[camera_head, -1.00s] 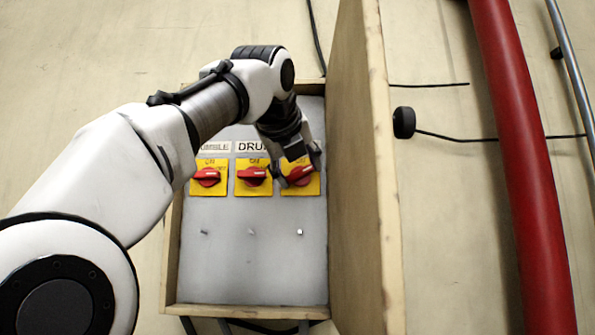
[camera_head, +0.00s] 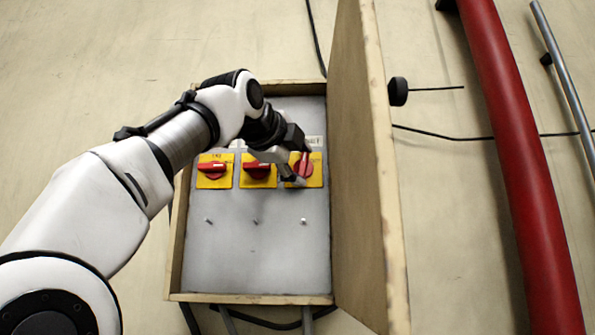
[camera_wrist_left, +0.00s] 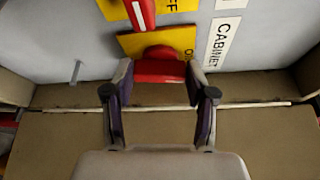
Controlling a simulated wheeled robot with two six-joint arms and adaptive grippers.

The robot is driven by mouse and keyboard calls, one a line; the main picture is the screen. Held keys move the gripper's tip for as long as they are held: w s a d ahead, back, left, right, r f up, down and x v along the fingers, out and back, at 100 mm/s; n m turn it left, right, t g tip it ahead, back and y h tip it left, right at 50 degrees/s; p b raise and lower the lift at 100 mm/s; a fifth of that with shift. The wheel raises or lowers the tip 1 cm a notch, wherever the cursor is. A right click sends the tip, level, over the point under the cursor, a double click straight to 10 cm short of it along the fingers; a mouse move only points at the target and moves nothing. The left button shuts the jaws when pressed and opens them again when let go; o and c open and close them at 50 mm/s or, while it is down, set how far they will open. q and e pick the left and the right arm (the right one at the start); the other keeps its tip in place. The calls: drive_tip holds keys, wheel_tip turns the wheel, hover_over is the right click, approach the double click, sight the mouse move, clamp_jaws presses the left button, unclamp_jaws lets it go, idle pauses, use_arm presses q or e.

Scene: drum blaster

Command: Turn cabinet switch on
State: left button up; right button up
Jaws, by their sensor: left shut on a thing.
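The cabinet switch (camera_head: 304,162) is the rightmost of three red-handled switches on yellow plates inside an open wooden box. Its red handle now stands upright. My left gripper (camera_head: 298,168) is at this switch and partly covers it. In the left wrist view, the left gripper's fingers (camera_wrist_left: 160,88) are shut on the red handle (camera_wrist_left: 160,72), one at each end. The "CABINET" label (camera_wrist_left: 221,42) lies beside that switch, and its plate text is partly hidden. My right gripper is not in view.
The middle switch (camera_head: 257,171) and left switch (camera_head: 211,170) have handles lying sideways. The box's wooden door (camera_head: 360,200) stands open close to the right of my gripper. A thick red pipe (camera_head: 520,190) runs farther right. The lower grey panel (camera_head: 250,262) is clear except for small studs.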

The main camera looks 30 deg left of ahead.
use_arm(q)
drive_tip(key=shift+f+n+t+b, duration=0.1)
drive_tip(key=shift+n+t+b, duration=0.4)
drive_tip(key=shift+n, duration=0.4)
drive_tip(key=shift+r, duration=0.2)
drive_tip(key=o, duration=0.8)
drive_tip(key=shift+c, duration=0.2)
drive_tip(key=shift+o, duration=0.6)
drive_tip(key=shift+w, duration=0.1)
drive_tip(key=shift+w+f, duration=0.2)
drive_tip(key=shift+w, duration=0.05)
drive_tip(key=shift+s, duration=0.2)
